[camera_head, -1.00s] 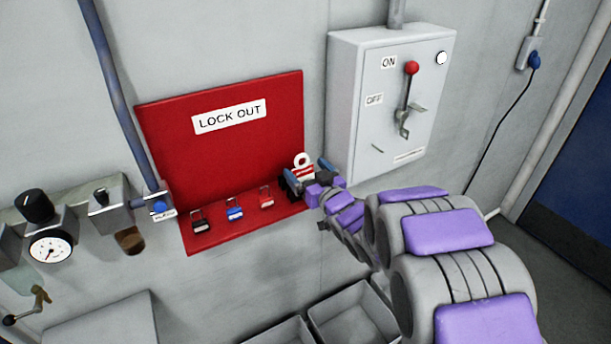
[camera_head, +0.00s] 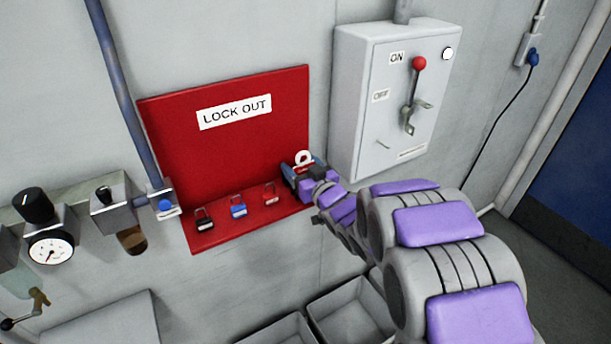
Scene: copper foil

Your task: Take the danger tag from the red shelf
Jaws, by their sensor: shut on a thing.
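The danger tag (camera_head: 304,158) is at the right end of the red shelf (camera_head: 225,238). Its white ring top shows above my gripper, and its lower part is mostly hidden by the jaws. My gripper (camera_head: 299,170) is shut on the tag, just in front of the red lock out board. I cannot tell whether the tag touches the shelf. A black padlock (camera_head: 203,222), a blue padlock (camera_head: 238,208) and a red padlock (camera_head: 271,196) stand on the shelf to the left of my gripper.
A grey switch box (camera_head: 375,130) with a red-knobbed lever (camera_head: 416,85) is on the wall close to the right of the board. A blue pipe (camera_head: 125,100) and a gauge (camera_head: 50,248) are at the left. Grey bins (camera_head: 350,312) stand below.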

